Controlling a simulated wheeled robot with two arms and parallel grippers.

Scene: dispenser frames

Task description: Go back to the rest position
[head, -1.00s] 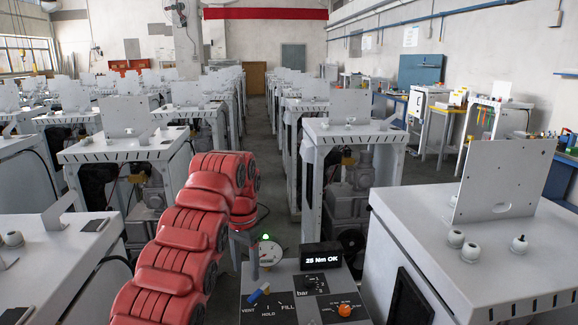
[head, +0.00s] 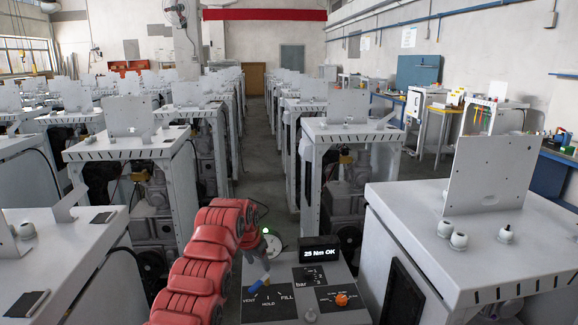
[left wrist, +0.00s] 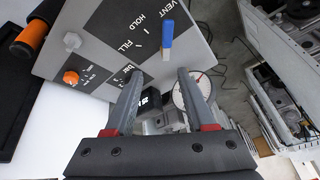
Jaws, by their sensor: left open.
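My left gripper (left wrist: 158,88) is open and empty in the left wrist view, its two grey fingers apart above the control panel. In the head view my red left arm (head: 205,255) reaches in from the lower left and mostly hides that gripper. The panel (head: 322,255) lies just right of the arm. Its blue-handled lever (head: 259,283) stands by the VENT, HOLD and FILL marks; the lever (left wrist: 167,42) is beyond the fingertips in the wrist view, apart from them. My right gripper is not in view.
The panel has an orange knob (head: 341,299), a display (head: 319,252) reading "25 Nm OK" and a round gauge (left wrist: 192,91), close to one finger. A grey cabinet (head: 470,235) stands close on the right, another (head: 60,255) on the left. An aisle (head: 258,150) runs clear behind.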

